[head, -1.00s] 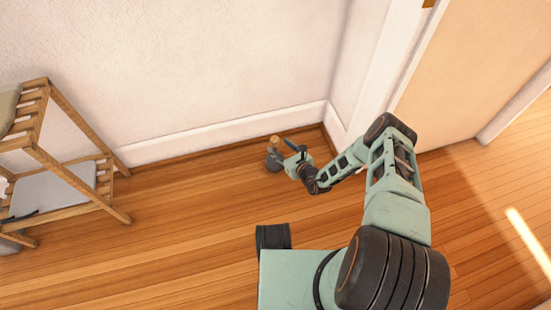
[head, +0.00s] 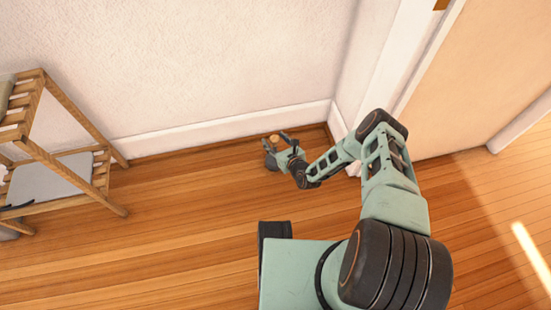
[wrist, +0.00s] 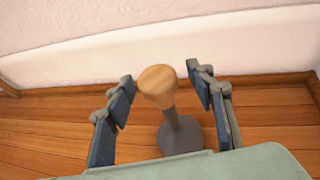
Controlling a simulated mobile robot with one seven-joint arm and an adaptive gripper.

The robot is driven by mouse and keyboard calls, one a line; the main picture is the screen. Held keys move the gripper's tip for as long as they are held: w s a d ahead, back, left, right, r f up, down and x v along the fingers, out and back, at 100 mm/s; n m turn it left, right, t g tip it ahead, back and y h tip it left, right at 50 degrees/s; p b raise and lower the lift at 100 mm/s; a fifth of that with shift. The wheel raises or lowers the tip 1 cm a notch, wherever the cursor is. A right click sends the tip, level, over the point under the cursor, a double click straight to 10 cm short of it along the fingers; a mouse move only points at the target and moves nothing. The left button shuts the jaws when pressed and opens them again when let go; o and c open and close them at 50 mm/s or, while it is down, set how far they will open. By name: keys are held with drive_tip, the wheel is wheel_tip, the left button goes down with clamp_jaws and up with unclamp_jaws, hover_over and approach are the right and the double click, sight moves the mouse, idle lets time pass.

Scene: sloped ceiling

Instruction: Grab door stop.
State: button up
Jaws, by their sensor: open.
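The door stop (wrist: 180,133) stands upright on the wooden floor close to the wall. It has a grey base and stem with a round, light wooden knob on top. In the head view my gripper (head: 277,144) is low at the wall, and the wooden knob of the door stop (head: 274,139) shows between the fingers. Part of its base is hidden by the gripper there.
A white wall with a white baseboard (head: 215,131) runs just behind the door stop, with a corner to its right. A door (head: 480,90) is at the right. A wooden slatted rack (head: 75,180) stands at the left. The floor between is clear.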

clamp_jaws()
idle(0.3)
drive_tip(key=shift+r, duration=0.15)
drive_tip(key=shift+w+r, duration=0.1)
drive_tip(key=shift+r, duration=0.05)
